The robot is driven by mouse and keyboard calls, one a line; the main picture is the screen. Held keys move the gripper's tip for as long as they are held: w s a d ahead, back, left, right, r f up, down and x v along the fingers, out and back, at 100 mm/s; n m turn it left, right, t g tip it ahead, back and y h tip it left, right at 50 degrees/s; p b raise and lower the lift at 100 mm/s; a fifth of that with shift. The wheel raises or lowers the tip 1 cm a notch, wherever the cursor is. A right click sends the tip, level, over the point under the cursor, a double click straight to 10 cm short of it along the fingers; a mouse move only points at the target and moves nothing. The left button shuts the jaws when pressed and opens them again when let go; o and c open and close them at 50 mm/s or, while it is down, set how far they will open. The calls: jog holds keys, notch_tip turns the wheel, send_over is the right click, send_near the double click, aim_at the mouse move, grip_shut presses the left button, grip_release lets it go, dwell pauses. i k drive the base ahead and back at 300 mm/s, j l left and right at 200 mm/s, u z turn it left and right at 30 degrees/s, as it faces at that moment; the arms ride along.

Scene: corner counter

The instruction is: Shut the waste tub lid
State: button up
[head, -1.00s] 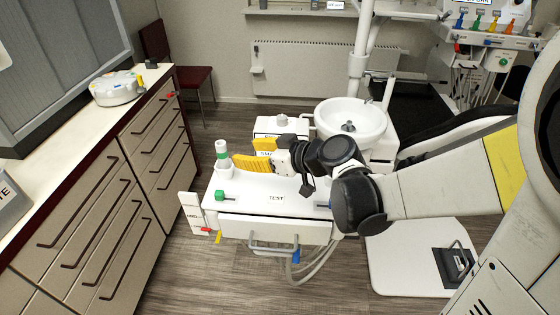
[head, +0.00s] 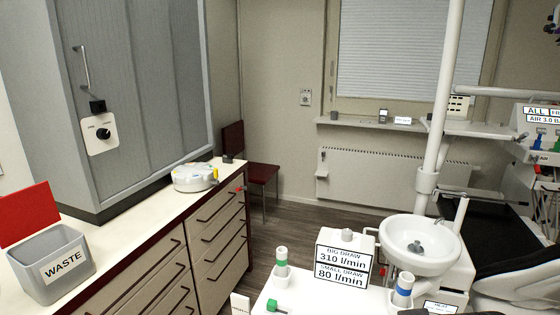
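The waste tub (head: 52,265) is a grey open bin with a white label reading WASTE. It stands on the white counter at the lower left of the head view. Its red lid (head: 29,212) is raised and leans up at the tub's back left. The tub's opening is uncovered. My gripper is not in this view.
The counter (head: 135,232) runs back along the drawers, with a round white device (head: 194,177) farther along. A grey shutter cabinet (head: 130,90) stands behind it. A white unit with signs (head: 343,265) and a basin (head: 420,240) is at right. Dark floor lies between.

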aim_at(26, 212)
jog(key=u, duration=1.8)
